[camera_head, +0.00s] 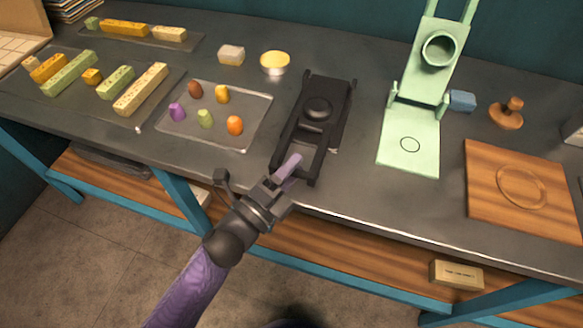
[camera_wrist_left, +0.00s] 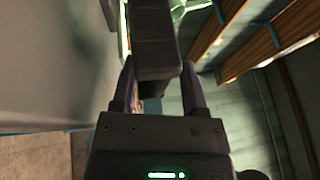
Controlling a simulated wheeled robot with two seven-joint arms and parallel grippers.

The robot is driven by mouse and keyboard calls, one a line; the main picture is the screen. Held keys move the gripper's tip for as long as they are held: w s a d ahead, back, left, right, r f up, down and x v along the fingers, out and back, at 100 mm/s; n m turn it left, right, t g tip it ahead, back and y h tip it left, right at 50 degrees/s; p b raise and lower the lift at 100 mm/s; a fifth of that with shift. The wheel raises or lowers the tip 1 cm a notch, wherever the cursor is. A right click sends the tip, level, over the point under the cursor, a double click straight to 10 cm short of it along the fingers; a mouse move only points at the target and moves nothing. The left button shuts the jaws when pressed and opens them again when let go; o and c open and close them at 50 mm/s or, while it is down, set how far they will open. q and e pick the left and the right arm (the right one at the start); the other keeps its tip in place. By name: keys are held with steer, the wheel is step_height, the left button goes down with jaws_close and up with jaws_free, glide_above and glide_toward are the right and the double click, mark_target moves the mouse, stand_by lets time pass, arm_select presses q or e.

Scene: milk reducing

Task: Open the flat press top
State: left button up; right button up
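The black flat press (camera_head: 318,108) lies near the table's front edge in the head view, its top folded down flat with its handle end toward me. My left gripper (camera_head: 289,172) is at that handle end, from the front left. In the left wrist view a dark bar (camera_wrist_left: 155,45), likely part of the press, overlaps the far ends of the fingers (camera_wrist_left: 158,85). The fingers stand apart with a gap between them. Contact with the press cannot be told. My right gripper is not in view.
Left of the press is a tray (camera_head: 258,118) with small coloured pieces. Right of it stands a pale green press (camera_head: 408,140) with its top raised, then a wooden board (camera_head: 485,205) and a wooden stamp (camera_head: 507,113). A yellow-topped round dish (camera_head: 275,60) is behind.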

arm_select(q)
jaws_close()
stand_by(1.3)
